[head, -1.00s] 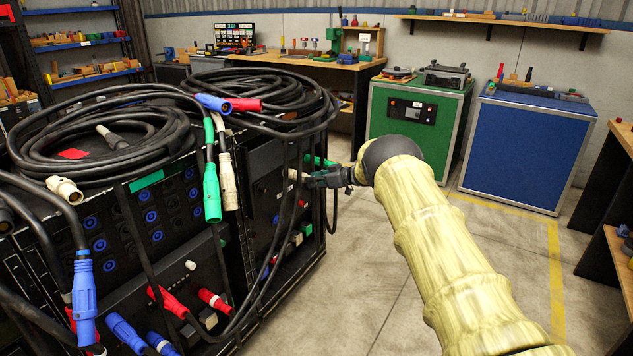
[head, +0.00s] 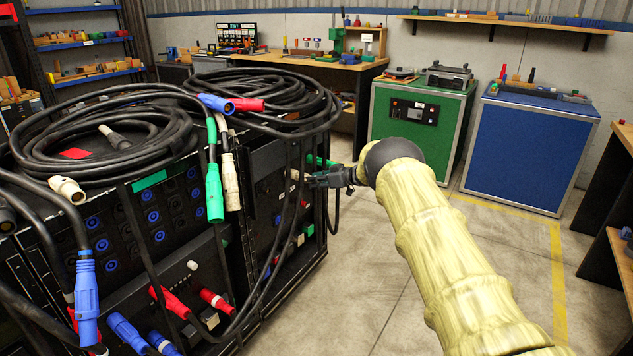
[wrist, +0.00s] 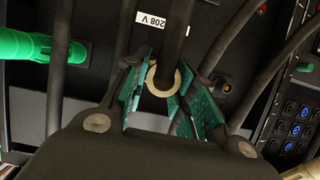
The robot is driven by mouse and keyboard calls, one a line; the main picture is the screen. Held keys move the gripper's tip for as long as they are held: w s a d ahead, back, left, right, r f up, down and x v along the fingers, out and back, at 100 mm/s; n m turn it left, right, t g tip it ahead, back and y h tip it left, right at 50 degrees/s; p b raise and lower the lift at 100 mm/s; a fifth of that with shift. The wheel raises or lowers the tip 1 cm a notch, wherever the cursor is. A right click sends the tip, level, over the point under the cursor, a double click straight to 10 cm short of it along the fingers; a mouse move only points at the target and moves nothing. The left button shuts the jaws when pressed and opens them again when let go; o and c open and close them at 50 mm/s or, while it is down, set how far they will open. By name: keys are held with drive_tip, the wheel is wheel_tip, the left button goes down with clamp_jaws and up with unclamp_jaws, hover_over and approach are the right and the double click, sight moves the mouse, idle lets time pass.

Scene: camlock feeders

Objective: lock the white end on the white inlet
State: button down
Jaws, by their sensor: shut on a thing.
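My gripper (head: 322,179) is at the right-hand face of the black rack. In the wrist view its green-padded fingers (wrist: 164,92) are closed around a white end, seen as a cream ring (wrist: 153,82) with a black cable running through it. In the head view a small pale part of this white end (head: 294,174) shows just left of the fingers, close to the rack panel. The white inlet cannot be made out; the end and fingers cover the panel there. I cannot tell whether the end is seated.
A green connector (wrist: 28,46) sticks out beside my gripper. Another green connector (head: 214,192) and a cream connector (head: 231,185) hang in front of the rack. Black cables (head: 268,255) drape down its face. The floor (head: 365,290) right of the rack is clear.

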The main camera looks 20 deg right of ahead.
drive_tip(key=shift+d+f+m+g+y+b, duration=0.2)
drive_tip(key=shift+m+y+b, duration=0.15)
drive_tip(key=shift+m, duration=0.2)
drive_tip(key=shift+d+f+m+g+y+b, duration=0.15)
drive_tip(key=shift+m+g+y+b, duration=0.15)
drive_tip(key=shift+m, duration=0.25)
drive_tip(key=shift+r+m+b, duration=0.15)
drive_tip(key=shift+m+b, duration=0.2)
drive_tip(key=shift+m, duration=0.05)
drive_tip(key=shift+f+y+b, duration=0.25)
drive_tip(key=shift+b, duration=0.45)
drive_tip(key=m+y+b, duration=0.1)
drive_tip(key=b, duration=0.2)
drive_tip(key=shift+m+g, duration=0.3)
drive_tip(key=shift+m, duration=0.1)
drive_tip(key=shift+m+y+b, duration=0.3)
drive_tip(key=shift+m+b, duration=0.3)
drive_tip(key=shift+b, duration=0.6)
drive_tip(key=shift+r, duration=0.2)
drive_tip(key=shift+d+b, duration=0.1)
drive_tip(key=shift+b, duration=0.25)
